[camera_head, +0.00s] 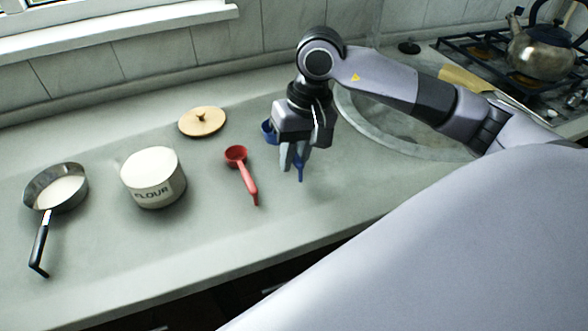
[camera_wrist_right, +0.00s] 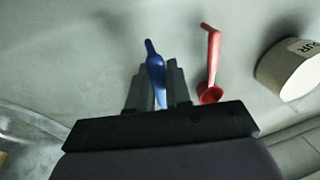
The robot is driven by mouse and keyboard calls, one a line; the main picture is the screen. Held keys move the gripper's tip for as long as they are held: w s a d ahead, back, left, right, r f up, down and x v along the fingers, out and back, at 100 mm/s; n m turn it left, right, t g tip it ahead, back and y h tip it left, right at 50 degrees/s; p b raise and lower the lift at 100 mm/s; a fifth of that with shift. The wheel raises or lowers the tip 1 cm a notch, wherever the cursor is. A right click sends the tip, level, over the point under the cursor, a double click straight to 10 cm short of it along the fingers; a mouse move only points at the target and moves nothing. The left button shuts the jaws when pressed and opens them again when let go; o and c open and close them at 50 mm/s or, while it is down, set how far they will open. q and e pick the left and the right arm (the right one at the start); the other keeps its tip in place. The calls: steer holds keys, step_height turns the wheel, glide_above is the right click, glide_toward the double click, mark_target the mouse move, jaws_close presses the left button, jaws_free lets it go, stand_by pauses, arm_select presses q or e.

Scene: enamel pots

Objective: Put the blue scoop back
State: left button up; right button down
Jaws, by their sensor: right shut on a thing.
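The blue scoop (camera_head: 268,127) is held in my right gripper (camera_head: 292,170), which is shut on it. Its bowl shows behind the gripper and its handle points down toward the counter's front. The scoop (camera_wrist_right: 154,62) also shows between the fingers of the right gripper (camera_wrist_right: 155,85) in the right wrist view. Part of it is hidden by the gripper. I cannot tell whether the scoop touches the counter. The red scoop (camera_head: 248,179) lies on the counter just left of the gripper; it also shows in the right wrist view (camera_wrist_right: 212,60). My left gripper is not in view.
A white flour canister (camera_head: 153,180) stands open left of the red scoop, with its wooden lid (camera_head: 202,121) behind. A pan (camera_head: 57,188) with white contents is at far left. A round sink (camera_head: 380,127) is to the right. A kettle (camera_head: 540,52) stands on the stove.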

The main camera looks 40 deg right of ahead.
mark_target(290, 187)
step_height(290, 187, down, 4)
steer(key=shift+f, duration=0.15)
stand_by(0.3)
steer(key=shift+f, duration=0.15)
steer(key=c, duration=1.1)
jaws_free()
steer(key=shift+o, duration=0.2)
steer(key=shift+r, duration=0.25)
step_height(290, 187, up, 12)
steer(key=d, duration=0.2)
steer(key=shift+s+b, duration=0.4)
steer(key=shift+b, duration=0.05)
